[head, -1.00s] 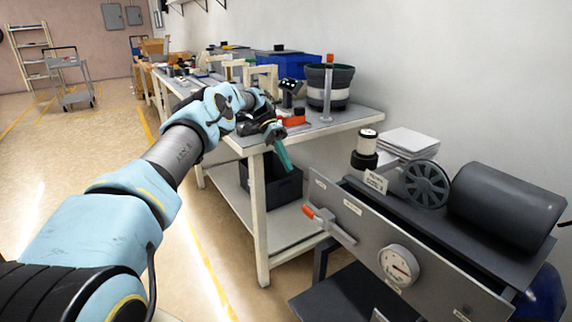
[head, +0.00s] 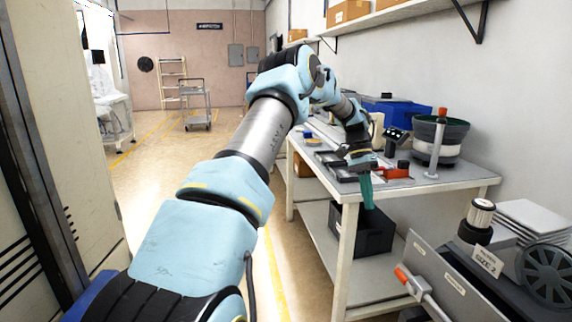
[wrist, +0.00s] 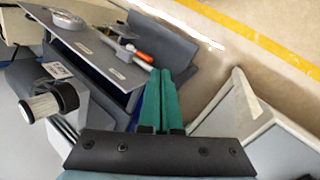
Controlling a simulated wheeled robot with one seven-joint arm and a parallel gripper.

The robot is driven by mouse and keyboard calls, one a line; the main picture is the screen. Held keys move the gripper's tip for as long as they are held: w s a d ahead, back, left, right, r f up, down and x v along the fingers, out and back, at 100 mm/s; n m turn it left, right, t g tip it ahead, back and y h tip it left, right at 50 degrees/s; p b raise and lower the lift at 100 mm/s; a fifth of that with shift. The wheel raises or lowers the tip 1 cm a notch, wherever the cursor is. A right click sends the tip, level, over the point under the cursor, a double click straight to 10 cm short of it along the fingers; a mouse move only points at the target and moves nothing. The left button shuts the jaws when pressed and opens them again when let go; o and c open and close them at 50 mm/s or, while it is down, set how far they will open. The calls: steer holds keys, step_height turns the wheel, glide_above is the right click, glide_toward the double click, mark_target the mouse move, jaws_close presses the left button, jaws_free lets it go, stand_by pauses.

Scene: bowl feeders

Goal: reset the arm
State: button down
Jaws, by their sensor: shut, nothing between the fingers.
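My gripper (head: 367,193) has teal fingers that point down in front of the near edge of the white workbench (head: 440,185). In the wrist view the two teal fingers (wrist: 158,100) lie side by side, shut, with nothing between them. My arm is bent, with its elbow raised and the forearm reaching over toward the bench.
A feeder bowl (head: 440,137) stands on the bench, and a black bin (head: 362,232) sits on its lower shelf. The grey machine (head: 455,290) with an orange-tipped lever (head: 403,274) stands at the near right. A cabinet (head: 60,130) is at the left. The aisle floor is open.

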steer(key=s+a+r+n+t+p, duration=0.1)
steer(key=s+a+r+n+t, duration=0.15)
steer(key=a, duration=0.65)
steer(key=s+a+r+n+t+p, duration=0.2)
steer(key=s+a+r+n, duration=0.15)
steer(key=a, duration=0.45)
steer(key=s+a+r+n+t+p, duration=0.1)
steer(key=s+a+n, duration=0.1)
steer(key=s+a, duration=0.4)
steer(key=s+a+r+n+t+y+p, duration=0.1)
steer(key=s+a+n, duration=0.1)
steer(key=s+a, duration=0.5)
steer(key=shift+s+a+r+n+t, duration=0.15)
steer(key=shift+s+a+n+t, duration=0.1)
steer(key=shift+n+t, duration=0.15)
